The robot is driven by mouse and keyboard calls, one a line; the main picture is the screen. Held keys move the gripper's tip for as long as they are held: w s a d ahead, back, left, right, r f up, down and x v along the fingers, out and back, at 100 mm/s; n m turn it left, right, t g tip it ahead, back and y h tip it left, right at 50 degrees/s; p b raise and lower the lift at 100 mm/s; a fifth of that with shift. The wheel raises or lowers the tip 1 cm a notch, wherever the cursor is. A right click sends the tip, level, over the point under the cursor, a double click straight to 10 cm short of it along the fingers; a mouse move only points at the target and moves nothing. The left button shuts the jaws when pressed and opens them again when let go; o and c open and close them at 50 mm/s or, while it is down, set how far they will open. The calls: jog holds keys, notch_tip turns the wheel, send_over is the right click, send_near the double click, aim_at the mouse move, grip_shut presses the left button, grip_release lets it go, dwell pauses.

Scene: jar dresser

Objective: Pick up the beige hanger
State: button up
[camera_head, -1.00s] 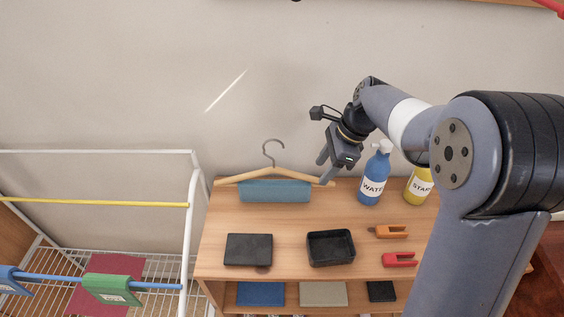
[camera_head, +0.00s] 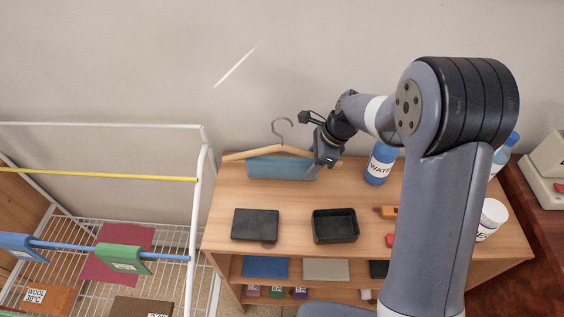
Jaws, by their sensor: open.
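The beige hanger (camera_head: 240,155) has a grey metal hook and rests on a blue-grey holder (camera_head: 280,168) at the back left of the wooden dresser top, near the wall. My gripper (camera_head: 326,163) is at the right end of the hanger, pointing down. It is open. Its fingers are partly hidden and overlap the hanger's right arm in the picture; I cannot tell whether they touch it.
A blue water bottle (camera_head: 380,164) stands right of my gripper. A black flat box (camera_head: 255,225) and an open black tray (camera_head: 335,228) lie in front. A white drying rack (camera_head: 201,190) with clips stands at the left. A white jar (camera_head: 490,219) is at the right.

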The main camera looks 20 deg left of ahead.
jog(key=shift+a+f, duration=0.1)
jog(key=shift+f, duration=0.15)
jog(key=shift+c, duration=0.5)
grip_shut()
